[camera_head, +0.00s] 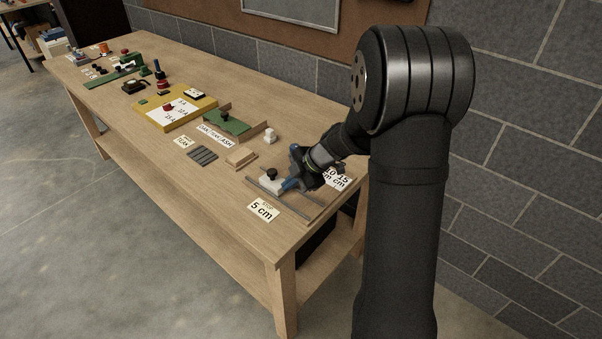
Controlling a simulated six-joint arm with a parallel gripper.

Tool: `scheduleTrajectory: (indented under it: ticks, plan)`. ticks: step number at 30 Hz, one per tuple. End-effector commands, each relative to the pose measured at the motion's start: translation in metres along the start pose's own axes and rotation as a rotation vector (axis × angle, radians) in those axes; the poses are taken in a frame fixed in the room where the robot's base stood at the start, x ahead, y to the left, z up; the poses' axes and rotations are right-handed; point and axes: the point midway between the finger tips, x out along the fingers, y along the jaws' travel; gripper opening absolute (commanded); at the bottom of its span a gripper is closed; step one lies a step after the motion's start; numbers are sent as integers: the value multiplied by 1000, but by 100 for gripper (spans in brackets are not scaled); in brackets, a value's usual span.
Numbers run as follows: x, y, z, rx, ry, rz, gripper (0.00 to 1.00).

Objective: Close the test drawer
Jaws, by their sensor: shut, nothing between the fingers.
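No piece on the bench is clearly readable as the test drawer. A small pale wooden block or box (241,158) lies near the front half of the bench, and I cannot tell whether it is the drawer. A light sliding block with a black knob (271,178) sits between two grey rails (284,206). My gripper (288,183), with blue parts, is low over the rails at the right side of this block. It is shut, with nothing seen in it. I cannot tell whether it touches the block. The arm hides part of the area behind it.
The wooden workbench (200,180) also holds a "5 cm" label (262,212), grey slats (203,155), a white knob (270,136), a green board with wooden sides (226,123) and a yellow panel (177,118). A block wall stands behind. The bench's front right corner is clear.

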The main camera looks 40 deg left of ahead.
Motion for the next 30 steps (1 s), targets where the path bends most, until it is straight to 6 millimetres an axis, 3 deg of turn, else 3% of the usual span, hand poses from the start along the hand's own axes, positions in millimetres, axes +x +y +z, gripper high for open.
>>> scheduleTrajectory:
  ticks: [1, 6, 22, 30]
  plan:
    - [3, 11, 0, -6, -1, 3, 0]
    - [11, 28, 0, -5, -1, 2, 0]
    - [17, 39, -1, -4, -1, 2, 0]
    - [43, 77, -10, -5, -1, 2, 0]
